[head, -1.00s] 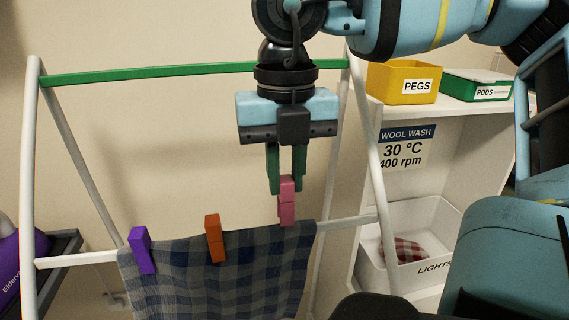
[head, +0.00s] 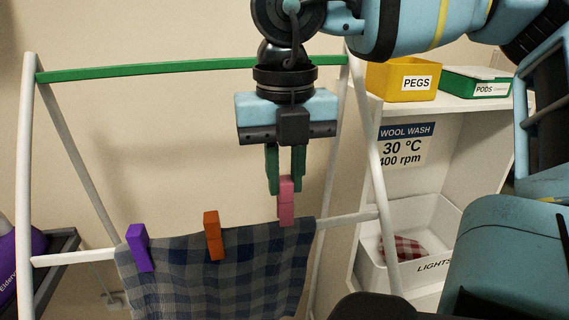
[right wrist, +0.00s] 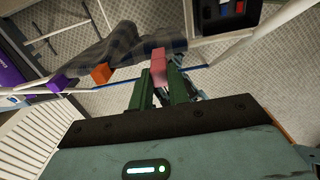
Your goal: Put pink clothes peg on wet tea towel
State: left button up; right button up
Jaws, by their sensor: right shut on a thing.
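The pink clothes peg (head: 286,203) is upright between the green fingertips of my right gripper (head: 286,176), which is shut on it. The peg's lower end overlaps the top edge of the dark checked tea towel (head: 215,270) near its right end; I cannot tell for sure how firmly it sits there. The towel hangs over the white rail of the drying rack. The pink peg also shows in the right wrist view (right wrist: 158,65), ahead of the fingers. A purple peg (head: 139,248) and an orange peg (head: 213,236) sit on the towel's top edge to the left. My left gripper is out of view.
The rack has a green upper bar (head: 180,69) and white legs. At the right, a shelf unit holds a yellow PEGS box (head: 390,90), a green PODS box (head: 470,85) and a white LIGHTS bin (head: 440,235) below. A purple bottle (head: 8,265) stands at the far left.

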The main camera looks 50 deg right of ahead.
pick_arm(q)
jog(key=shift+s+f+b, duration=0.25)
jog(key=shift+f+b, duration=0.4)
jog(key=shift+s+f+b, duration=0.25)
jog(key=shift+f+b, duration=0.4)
pick_arm(e)
jog(key=shift+f, duration=1.7)
jog(key=o, duration=0.8)
jog(key=shift+r, duration=0.1)
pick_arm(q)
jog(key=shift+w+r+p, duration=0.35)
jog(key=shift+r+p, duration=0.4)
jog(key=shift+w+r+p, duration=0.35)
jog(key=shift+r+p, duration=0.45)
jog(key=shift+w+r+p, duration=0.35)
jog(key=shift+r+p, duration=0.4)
pick_arm(e)
jog(key=shift+r, duration=3.45)
